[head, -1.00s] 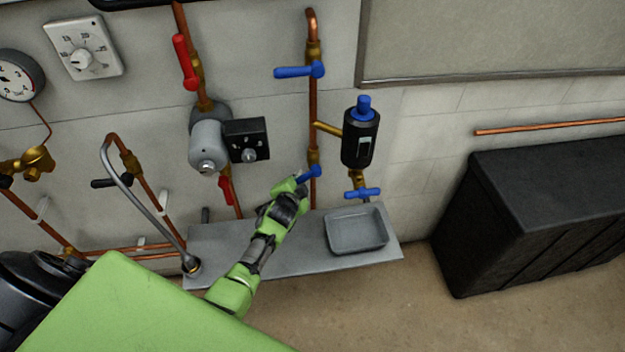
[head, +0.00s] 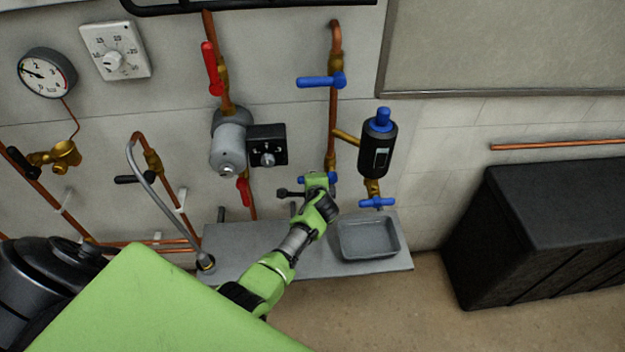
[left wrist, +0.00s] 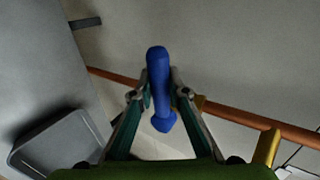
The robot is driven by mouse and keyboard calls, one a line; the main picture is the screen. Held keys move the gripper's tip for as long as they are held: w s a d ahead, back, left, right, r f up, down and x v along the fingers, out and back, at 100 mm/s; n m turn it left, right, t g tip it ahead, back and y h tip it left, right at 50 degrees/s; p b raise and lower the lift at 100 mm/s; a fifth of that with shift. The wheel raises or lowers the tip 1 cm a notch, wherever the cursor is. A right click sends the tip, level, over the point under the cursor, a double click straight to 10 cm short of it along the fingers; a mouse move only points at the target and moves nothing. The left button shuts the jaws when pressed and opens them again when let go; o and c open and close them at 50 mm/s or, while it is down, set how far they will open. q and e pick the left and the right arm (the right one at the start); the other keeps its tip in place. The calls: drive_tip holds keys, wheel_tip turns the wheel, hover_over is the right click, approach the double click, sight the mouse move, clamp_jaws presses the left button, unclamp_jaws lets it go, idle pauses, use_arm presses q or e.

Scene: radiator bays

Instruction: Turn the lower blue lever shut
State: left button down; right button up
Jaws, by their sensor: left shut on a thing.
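The lower blue lever (head: 333,178) sits low on the vertical copper pipe (head: 333,120), below the black cylinder's side branch. Its handle points left, roughly across the pipe. My left gripper (head: 312,181) covers the middle of the handle in the head view. In the left wrist view, the blue lever (left wrist: 158,85) stands between the two fingers of my left gripper (left wrist: 159,92), which are shut on it. The lever crosses the copper pipe (left wrist: 240,117) at a steep angle there. My right gripper is not in view.
An upper blue lever (head: 318,81) lies crosswise on the same pipe. A black cylinder (head: 378,150) with a blue tap (head: 377,203) hangs to the right. A grey tray (head: 368,252) stands on the shelf (head: 300,262) below. A pump (head: 228,145) with red levers is to the left.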

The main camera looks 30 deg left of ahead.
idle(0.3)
use_arm(q)
drive_tip(key=c, duration=1.9)
unclamp_jaws()
drive_tip(key=v, duration=1.2)
drive_tip(key=shift+d, duration=0.15)
